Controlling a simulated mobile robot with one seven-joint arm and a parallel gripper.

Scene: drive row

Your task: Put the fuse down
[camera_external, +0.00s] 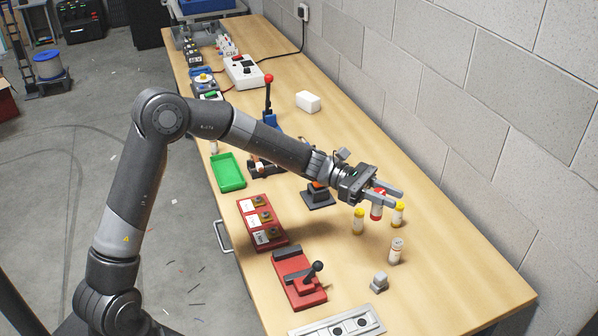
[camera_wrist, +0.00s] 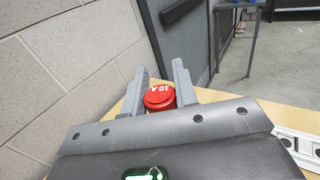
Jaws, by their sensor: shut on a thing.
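My gripper (camera_external: 385,194) is shut on a red-capped fuse (camera_external: 377,210) and holds it upright over the right part of the bench; I cannot tell whether its foot touches the wood. In the wrist view the fuse's red top (camera_wrist: 160,96), marked 10 A, sits between the two grey fingers. One yellow-capped fuse (camera_external: 358,222) stands just left of the held fuse, and another yellow-capped fuse (camera_external: 398,214) stands close on its right. A pale-capped fuse (camera_external: 396,251) stands nearer the camera.
A red block with brass-coloured contacts (camera_external: 262,222) and a red lever switch (camera_external: 300,279) lie along the left edge. A green tray (camera_external: 228,172) is farther back. The wood by the wall is clear.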

